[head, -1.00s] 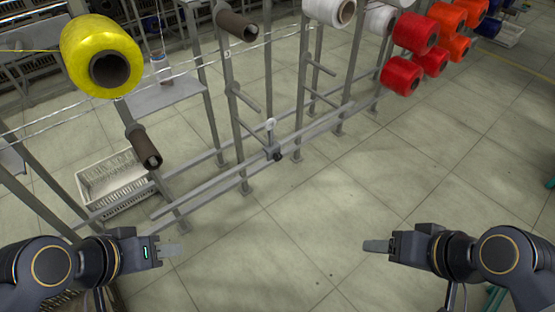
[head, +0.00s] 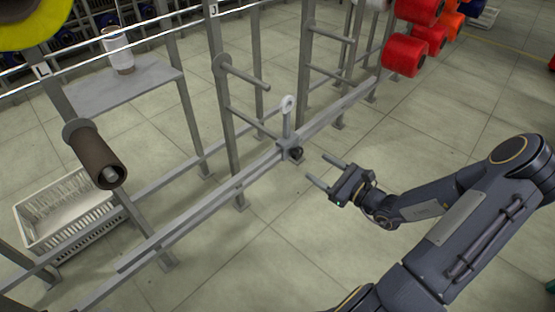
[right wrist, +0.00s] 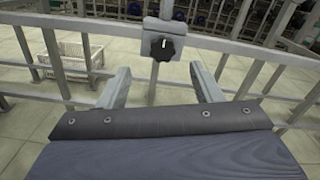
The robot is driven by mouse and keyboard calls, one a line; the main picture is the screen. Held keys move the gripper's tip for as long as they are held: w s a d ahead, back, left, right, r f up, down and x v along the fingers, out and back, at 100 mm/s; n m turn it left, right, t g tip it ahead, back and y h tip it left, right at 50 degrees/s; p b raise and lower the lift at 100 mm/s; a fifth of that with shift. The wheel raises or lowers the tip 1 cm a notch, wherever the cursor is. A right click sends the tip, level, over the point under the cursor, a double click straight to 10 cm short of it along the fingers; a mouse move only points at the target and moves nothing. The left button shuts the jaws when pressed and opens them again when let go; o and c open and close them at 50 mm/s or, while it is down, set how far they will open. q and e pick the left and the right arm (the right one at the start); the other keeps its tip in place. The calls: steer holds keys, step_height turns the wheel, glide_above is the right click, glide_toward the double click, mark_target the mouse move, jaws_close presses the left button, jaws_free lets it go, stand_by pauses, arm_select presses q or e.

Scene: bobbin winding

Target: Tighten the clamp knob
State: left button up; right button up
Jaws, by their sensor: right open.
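The clamp knob (head: 296,153) is a small black knob on the front of a grey clamp block (head: 286,147) on the low rail. In the right wrist view the black lobed knob (right wrist: 162,49) shows top centre, with a white mark on its face. A post with a ring-shaped eyelet (head: 287,104) rises from the clamp. My right gripper (head: 320,172) is open and empty, a short way to the right of the knob and apart from it. In the right wrist view its two fingers (right wrist: 162,88) stand apart, below the knob. My left gripper is out of view.
The grey rail (head: 220,196) runs diagonally along the rack. A brown bobbin tube (head: 97,158) and a white crate (head: 70,218) are at left. Red spools (head: 405,56) hang at upper right. The floor in front of the rail is clear.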

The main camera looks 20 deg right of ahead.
mark_target(300, 154)
steer(key=b+x, duration=0.2)
steer(key=x, duration=0.5)
steer(key=shift+w, duration=0.45)
steer(key=c, duration=1)
